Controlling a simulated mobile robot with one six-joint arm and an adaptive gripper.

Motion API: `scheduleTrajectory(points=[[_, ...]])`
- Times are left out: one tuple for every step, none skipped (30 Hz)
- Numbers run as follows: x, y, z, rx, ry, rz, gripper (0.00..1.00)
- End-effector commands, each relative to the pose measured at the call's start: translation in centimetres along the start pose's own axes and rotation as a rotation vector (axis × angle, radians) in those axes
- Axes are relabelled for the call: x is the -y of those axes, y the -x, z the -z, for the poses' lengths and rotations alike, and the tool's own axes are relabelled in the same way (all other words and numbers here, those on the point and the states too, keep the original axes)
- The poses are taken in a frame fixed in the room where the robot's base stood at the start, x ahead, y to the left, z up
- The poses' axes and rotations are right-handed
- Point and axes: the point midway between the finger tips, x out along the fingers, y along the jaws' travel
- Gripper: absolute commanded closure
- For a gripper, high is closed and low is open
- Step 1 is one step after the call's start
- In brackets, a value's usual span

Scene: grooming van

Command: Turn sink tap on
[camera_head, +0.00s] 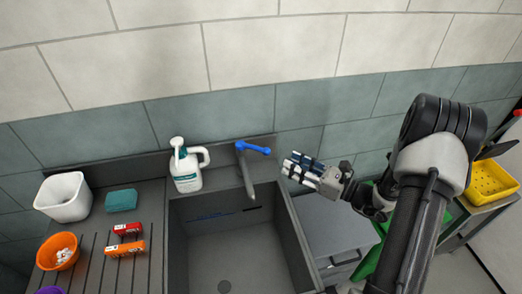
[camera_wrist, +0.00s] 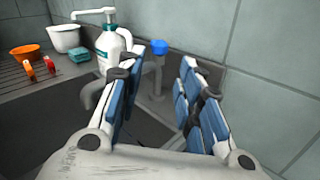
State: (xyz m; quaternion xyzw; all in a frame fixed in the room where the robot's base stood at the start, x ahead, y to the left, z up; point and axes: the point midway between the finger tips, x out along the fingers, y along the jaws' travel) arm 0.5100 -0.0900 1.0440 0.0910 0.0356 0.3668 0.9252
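The sink tap (camera_head: 246,172) has a grey spout reaching over the basin and a blue lever (camera_head: 253,147) on top that points to the right. In the wrist view the blue lever (camera_wrist: 158,47) shows between and beyond my fingers, with the grey tap body (camera_wrist: 157,78) under it. My gripper (camera_head: 294,168) is to the right of the tap, apart from it, with its fingers pointing left towards it. In the wrist view my gripper (camera_wrist: 160,90) is open with nothing between the blue-padded fingers. The sink (camera_head: 235,245) is below the tap; no water is visible.
A white pump bottle (camera_head: 186,170) stands close left of the tap. A white tub (camera_head: 64,194), a teal sponge (camera_head: 121,200), an orange bowl (camera_head: 57,252) and red-orange boxes (camera_head: 127,247) sit on the left drainboard. The tiled wall (camera_head: 210,120) is close behind the tap.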

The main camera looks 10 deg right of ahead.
Motion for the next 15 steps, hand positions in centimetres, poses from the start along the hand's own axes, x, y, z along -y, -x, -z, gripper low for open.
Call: scheduleTrajectory(points=[[-0.2, -1.3, 0.2, -0.001, 0.002, -0.006, 0.67], [-0.2, -2.0, 0.2, -0.001, 0.003, -0.007, 0.67], [-0.1, -2.9, 0.2, -0.002, 0.003, -0.007, 0.67], [-0.2, -3.6, 0.2, -0.002, 0.003, -0.006, 0.67], [-0.2, -4.2, 0.2, -0.002, 0.003, -0.007, 0.67], [-0.1, -5.1, 0.1, -0.002, 0.003, -0.006, 0.67], [-0.2, -5.8, 0.1, -0.002, 0.004, -0.007, 0.67], [-0.1, -6.4, 0.1, -0.001, 0.004, -0.006, 0.67], [-0.2, -7.3, 0.1, -0.001, 0.004, -0.007, 0.67], [-0.1, -7.8, 0.1, -0.001, 0.004, -0.005, 0.67], [-0.2, -8.4, 0.2, -0.002, 0.003, -0.006, 0.67], [-0.1, -9.1, 0.1, -0.002, 0.003, -0.005, 0.67], [-0.2, -9.6, 0.1, -0.001, 0.003, -0.006, 0.67], [-0.1, -10.1, 0.1, -0.001, 0.003, -0.005, 0.67], [-0.1, -10.6, 0.1, -0.001, 0.003, -0.004, 0.67]])
